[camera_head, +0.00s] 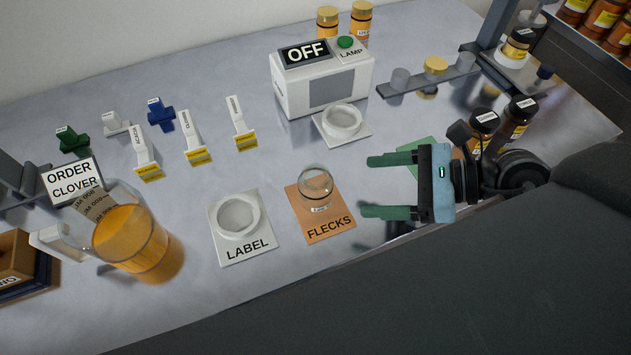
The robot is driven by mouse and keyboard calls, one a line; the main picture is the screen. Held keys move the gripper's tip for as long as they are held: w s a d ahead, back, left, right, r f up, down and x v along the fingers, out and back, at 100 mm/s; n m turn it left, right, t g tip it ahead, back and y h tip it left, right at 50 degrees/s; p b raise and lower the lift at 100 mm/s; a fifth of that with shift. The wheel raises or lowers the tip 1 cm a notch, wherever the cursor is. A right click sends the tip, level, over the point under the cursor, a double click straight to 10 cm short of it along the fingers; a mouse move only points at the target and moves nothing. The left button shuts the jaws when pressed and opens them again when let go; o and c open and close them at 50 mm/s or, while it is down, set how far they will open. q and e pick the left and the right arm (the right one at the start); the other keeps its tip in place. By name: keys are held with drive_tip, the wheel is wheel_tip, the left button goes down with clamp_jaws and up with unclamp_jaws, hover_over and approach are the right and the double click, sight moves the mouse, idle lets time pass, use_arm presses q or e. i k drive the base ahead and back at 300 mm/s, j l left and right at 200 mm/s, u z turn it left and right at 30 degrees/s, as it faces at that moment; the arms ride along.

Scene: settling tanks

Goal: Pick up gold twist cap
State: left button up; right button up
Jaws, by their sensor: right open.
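A glass jar (315,182) stands on the orange FLECKS mat (328,228), just left of the fingertips. My left gripper is not in view.
A white lamp box (290,92) reading OFF stands left of the rack, with a white ring holder (342,120) in front. Dark bottles (518,118) stand close behind my right gripper. A jug of amber liquid (130,240) stands at left.

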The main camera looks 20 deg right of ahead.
sight(434, 65)
drive_tip(key=z, duration=1.3)
drive_tip(key=u, duration=0.75)
drive_tip(key=k+l, duration=0.2)
drive_tip(key=l, duration=0.25)
drive_tip(key=k+l+u, duration=0.45)
drive_tip(key=l, duration=0.2)
drive_tip(key=i, duration=1.15)
